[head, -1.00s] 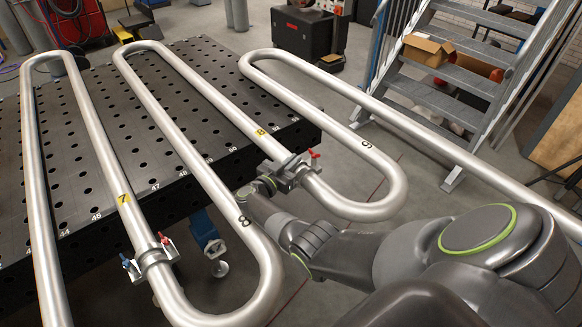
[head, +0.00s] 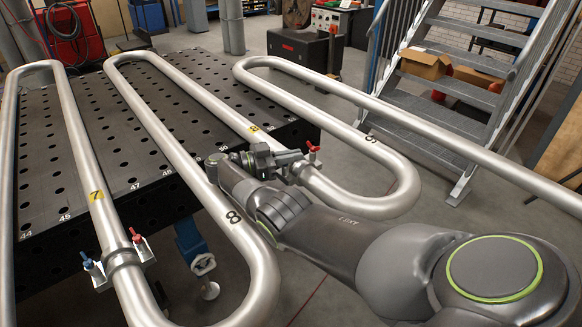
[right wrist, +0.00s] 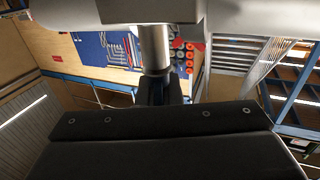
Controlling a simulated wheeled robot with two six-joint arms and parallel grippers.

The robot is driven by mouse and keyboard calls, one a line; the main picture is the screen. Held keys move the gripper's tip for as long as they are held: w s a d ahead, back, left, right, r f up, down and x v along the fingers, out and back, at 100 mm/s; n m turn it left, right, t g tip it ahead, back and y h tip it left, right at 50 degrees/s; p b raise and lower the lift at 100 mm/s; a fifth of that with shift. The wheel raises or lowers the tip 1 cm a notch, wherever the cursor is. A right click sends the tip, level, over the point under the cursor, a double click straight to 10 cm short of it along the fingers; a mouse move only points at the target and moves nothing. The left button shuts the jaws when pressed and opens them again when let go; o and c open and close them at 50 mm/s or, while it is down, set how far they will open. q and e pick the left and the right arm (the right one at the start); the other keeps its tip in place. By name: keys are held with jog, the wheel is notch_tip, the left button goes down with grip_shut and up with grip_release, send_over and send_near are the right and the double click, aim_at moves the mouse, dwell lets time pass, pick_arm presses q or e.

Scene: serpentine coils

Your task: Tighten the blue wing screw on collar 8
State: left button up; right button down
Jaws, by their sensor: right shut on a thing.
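Collar 8 (head: 294,171) is a metal clamp around the silver pipe just below the yellow 8 tag (head: 253,128). Its red wing screw (head: 313,152) stands upright on the right side. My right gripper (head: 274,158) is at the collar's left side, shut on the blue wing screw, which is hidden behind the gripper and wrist. My left gripper is not in view.
A similar collar (head: 122,265) with a blue screw (head: 91,266) and a red screw (head: 136,236) sits on the pipe below tag 7. The serpentine pipes run over a dark perforated table (head: 130,180). Metal stairs (head: 440,95) stand at the back right.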

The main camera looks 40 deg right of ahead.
jog(key=shift+r+m+g+y+b, duration=0.3)
jog(key=shift+m+g+b, duration=0.1)
jog(key=shift+g+b, duration=0.25)
jog(key=shift+r, duration=0.1)
jog(key=c, duration=1.6)
grip_release()
jog(key=shift+f, duration=0.2)
jog(key=shift+r, duration=0.1)
notch_tip(320, 180, up, 10)
jog(key=p, duration=0.9)
jog(key=shift+p, duration=0.3)
